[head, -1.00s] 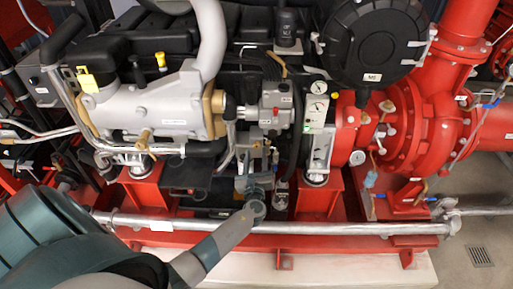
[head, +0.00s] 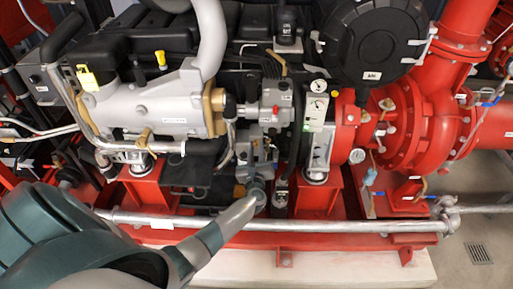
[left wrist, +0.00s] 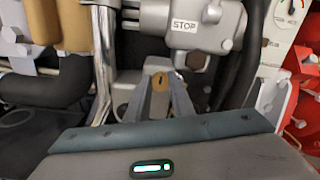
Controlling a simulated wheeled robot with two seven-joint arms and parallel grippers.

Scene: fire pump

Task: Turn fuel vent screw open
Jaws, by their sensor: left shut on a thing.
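The fuel vent screw (left wrist: 160,81) is a small brass-coloured round head with a dark slot, in the middle of the left wrist view. It sits low on the grey metal housing below the STOP label. My left gripper (left wrist: 161,90) is at the screw, with its two grey fingers converging on either side of it and shut on it. In the head view my left gripper (head: 257,187) reaches up to the lower grey part of the engine's middle. There the screw is too small and covered to make out. My right gripper is not in view.
A horizontal silver pipe (head: 330,227) runs along the front below my left gripper. A red pump (head: 425,130) stands at the right. Black hoses (left wrist: 238,85) and a bright metal pipe (left wrist: 104,50) flank the screw closely. Bare floor (head: 475,225) shows at lower right.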

